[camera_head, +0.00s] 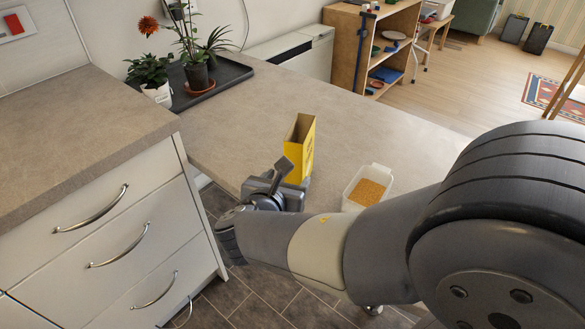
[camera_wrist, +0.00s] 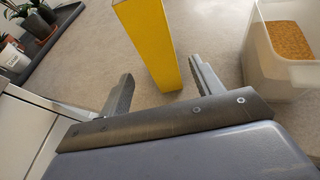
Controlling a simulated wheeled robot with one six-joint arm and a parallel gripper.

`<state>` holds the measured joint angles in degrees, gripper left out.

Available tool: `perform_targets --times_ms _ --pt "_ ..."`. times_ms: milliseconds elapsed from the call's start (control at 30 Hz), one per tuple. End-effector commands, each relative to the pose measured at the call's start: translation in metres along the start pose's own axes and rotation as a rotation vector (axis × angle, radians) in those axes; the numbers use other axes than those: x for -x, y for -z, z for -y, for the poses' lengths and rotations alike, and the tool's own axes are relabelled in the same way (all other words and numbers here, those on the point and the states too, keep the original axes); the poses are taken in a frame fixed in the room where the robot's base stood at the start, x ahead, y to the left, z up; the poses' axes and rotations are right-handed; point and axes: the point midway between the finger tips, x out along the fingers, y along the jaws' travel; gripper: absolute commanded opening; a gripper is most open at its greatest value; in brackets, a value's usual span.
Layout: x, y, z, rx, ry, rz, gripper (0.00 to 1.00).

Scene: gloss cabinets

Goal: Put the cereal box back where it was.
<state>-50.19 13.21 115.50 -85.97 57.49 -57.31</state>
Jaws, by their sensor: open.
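The yellow cereal box (camera_head: 301,150) stands upright on the counter near its front edge, and its top looks open. In the wrist view the box (camera_wrist: 148,40) rises between and just beyond the two fingers of my gripper (camera_wrist: 160,92). My gripper (camera_head: 283,180) is open at the near side of the box. The fingers are spread wider than the box, with visible gaps on both sides, so it is not gripped. The lower part of the box is partly hidden by my gripper in the head view.
A white container (camera_head: 368,187) of orange-brown cereal stands right of the box; it also shows in the wrist view (camera_wrist: 272,75). A dark tray (camera_head: 232,74) with potted plants is at the back left. Drawers (camera_head: 120,235) are at left. The counter behind the box is clear.

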Motion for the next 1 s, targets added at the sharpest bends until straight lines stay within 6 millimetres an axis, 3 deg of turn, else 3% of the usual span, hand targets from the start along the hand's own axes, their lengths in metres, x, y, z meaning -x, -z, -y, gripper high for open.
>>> perform_targets --times_ms 200,667,1000 --pt "0.021 0.0 0.0 0.001 0.0 0.0 0.62" --pt "0.024 -0.002 0.001 -0.001 0.006 -0.005 0.62" --pt "0.045 -0.05 0.025 -0.057 0.169 -0.218 0.62"
